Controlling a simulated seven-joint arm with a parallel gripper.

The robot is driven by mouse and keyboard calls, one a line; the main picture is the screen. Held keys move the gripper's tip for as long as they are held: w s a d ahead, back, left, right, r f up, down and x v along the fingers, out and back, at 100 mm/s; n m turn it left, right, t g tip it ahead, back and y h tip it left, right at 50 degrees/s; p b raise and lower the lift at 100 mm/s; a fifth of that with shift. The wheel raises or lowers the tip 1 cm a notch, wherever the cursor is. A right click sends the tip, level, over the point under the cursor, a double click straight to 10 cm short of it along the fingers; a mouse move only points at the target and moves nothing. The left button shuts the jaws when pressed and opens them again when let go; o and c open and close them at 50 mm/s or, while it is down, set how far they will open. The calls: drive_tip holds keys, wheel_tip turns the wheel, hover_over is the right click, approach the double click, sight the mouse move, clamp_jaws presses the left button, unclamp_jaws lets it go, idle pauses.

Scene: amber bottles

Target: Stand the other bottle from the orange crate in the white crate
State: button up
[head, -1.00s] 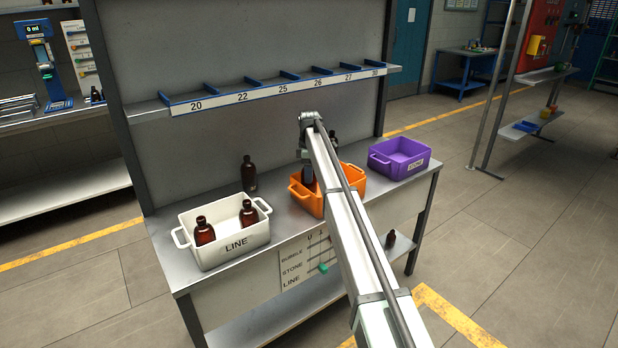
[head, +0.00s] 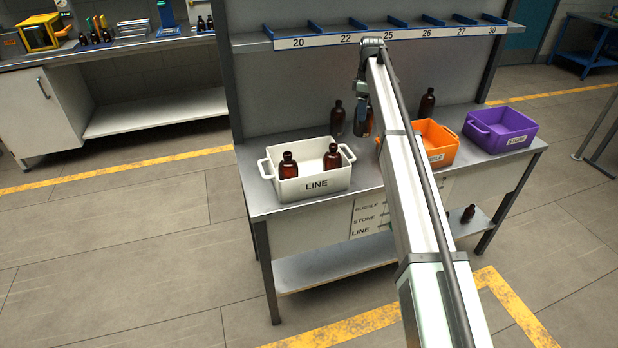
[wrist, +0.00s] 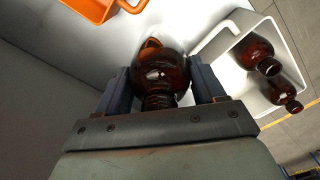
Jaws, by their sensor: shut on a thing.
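My gripper (head: 363,106) is shut on an amber bottle (head: 369,122), held raised above the bench between the two crates, partly hidden by my arm in the head view. In the wrist view the held bottle (wrist: 160,68) sits between the fingers, its neck towards the gripper body. The white crate (head: 335,183), labelled LINE, is left of my gripper. Two amber bottles stand in it, one at left (head: 288,166) and one at right (head: 332,157). The orange crate (head: 441,156) is to the right, partly hidden by my arm; I see no bottle in its visible part.
One amber bottle (head: 338,118) stands on the bench behind the white crate, and another (head: 427,103) behind the orange crate. The purple crate (head: 505,131) is at the bench's right end. A numbered shelf (head: 330,40) runs above. A bottle (head: 468,213) stands on the lower shelf.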

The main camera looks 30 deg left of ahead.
drive_tip(key=s+a, duration=1.4)
drive_tip(key=s, duration=0.2)
wheel_tip(320, 180, down, 10)
drive_tip(key=shift+s+a, duration=0.25)
drive_tip(key=shift+a, duration=0.1)
drive_tip(key=shift+f, duration=0.25)
drive_tip(key=o, duration=0.9)
drive_tip(key=shift+r, duration=0.1)
wheel_tip(320, 180, up, 12)
drive_tip(key=shift+r, duration=0.1)
